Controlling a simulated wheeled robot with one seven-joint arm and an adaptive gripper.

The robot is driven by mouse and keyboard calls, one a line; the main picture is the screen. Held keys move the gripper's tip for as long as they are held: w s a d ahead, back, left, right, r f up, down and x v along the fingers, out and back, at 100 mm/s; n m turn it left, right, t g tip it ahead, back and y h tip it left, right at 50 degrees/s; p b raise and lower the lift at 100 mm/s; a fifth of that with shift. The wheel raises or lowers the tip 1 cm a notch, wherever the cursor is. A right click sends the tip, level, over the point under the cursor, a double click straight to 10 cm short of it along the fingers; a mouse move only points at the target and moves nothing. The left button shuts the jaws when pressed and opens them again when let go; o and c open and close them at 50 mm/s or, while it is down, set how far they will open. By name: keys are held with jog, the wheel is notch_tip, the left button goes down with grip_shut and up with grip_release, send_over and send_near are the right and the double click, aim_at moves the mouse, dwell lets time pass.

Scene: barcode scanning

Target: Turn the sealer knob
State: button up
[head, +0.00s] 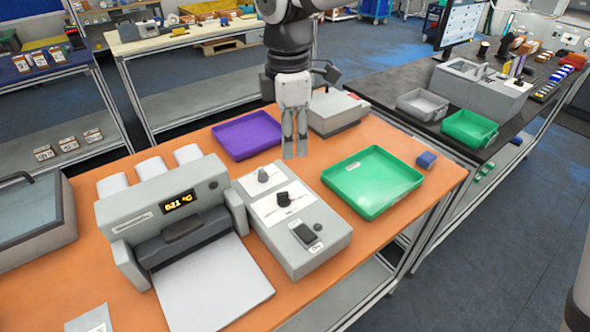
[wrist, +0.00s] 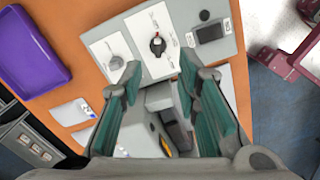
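The sealer (head: 170,225) is a grey machine with a lit orange display. Its control box (head: 310,245) stands at its right, with a black knob (head: 284,198) on a white plate, a grey knob (head: 263,175) behind it, and a dark rocker switch (head: 304,235) in front. The wrist view shows the black knob (wrist: 157,45), grey knob (wrist: 116,63) and switch (wrist: 210,32). My gripper (head: 295,152) points down, above and behind the control box, touching no knob. In the wrist view my gripper (wrist: 160,68) has its green-padded fingers apart and nothing between them.
A purple tray (head: 247,135) lies behind the control box and a green tray (head: 372,183) to its right. A grey box (head: 335,112) stands behind my gripper. A small blue box (head: 426,160) sits near the right edge of the orange table (head: 400,218).

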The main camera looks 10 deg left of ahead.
aim_at(288, 192)
jog(key=f, duration=0.4)
jog(key=f+p, duration=0.1)
jog(key=f, duration=0.4)
jog(key=a+f, duration=0.1)
jog(key=f, duration=0.4)
jog(key=shift+c, duration=0.6)
grip_shut()
